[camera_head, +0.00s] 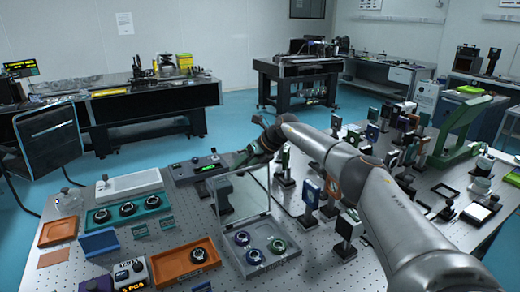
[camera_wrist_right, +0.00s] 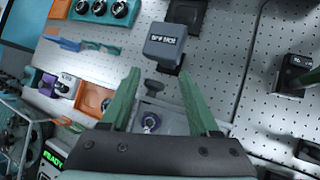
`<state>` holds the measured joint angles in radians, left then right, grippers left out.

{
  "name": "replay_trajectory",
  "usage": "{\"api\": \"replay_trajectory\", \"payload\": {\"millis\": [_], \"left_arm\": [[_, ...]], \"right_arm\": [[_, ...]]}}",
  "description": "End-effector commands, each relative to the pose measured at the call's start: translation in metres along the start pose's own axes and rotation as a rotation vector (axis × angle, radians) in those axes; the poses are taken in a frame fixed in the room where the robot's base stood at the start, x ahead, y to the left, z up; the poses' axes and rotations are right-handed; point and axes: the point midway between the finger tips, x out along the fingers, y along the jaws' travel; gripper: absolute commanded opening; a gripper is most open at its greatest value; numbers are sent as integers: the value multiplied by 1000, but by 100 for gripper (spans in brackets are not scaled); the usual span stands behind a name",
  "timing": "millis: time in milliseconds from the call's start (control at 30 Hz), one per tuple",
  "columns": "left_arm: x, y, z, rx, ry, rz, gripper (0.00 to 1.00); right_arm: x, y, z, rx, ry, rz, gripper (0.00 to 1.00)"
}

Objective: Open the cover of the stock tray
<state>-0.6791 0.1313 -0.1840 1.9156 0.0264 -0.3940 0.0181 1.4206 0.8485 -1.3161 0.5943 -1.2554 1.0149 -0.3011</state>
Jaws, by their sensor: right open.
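The stock tray (camera_head: 261,228) is a grey tray near the front middle of the table, with a few dark ring-mounted optics in it. A clear cover (camera_head: 250,197) shows as a transparent panel that appears to stand up at the tray's far side; its exact angle is hard to tell. My right gripper (camera_head: 244,158) is above and behind the cover's upper edge. In the wrist view its green fingers (camera_wrist_right: 160,80) are apart with nothing held between them. The tray (camera_wrist_right: 172,117) shows partly between the fingers, with a purple ring in it. My left gripper is not in view.
A grey labelled block (camera_wrist_right: 172,42) stands beyond the fingertips. Orange trays (camera_head: 185,264) and a teal tray (camera_head: 128,211) lie left of the stock tray. Several mounted optics (camera_head: 310,193) crowd the right. A black device with a green display (camera_head: 205,167) lies behind.

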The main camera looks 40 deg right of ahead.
Motion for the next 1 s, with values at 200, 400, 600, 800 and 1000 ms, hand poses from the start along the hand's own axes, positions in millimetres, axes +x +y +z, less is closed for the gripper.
{"api": "replay_trajectory", "payload": {"millis": [200, 400, 600, 800, 1000], "left_arm": [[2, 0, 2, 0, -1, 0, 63], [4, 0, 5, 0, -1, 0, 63], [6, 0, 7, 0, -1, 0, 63], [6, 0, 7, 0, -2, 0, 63], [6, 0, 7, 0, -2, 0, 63]], "right_arm": [[-33, -2, -1, -2, -1, -2, 62], [-67, -2, -2, -1, -1, -3, 62], [-86, -2, -3, 0, 3, -4, 62], [-90, -1, -2, 0, 4, -4, 62], [-90, -1, -2, 0, 4, -3, 62]]}}
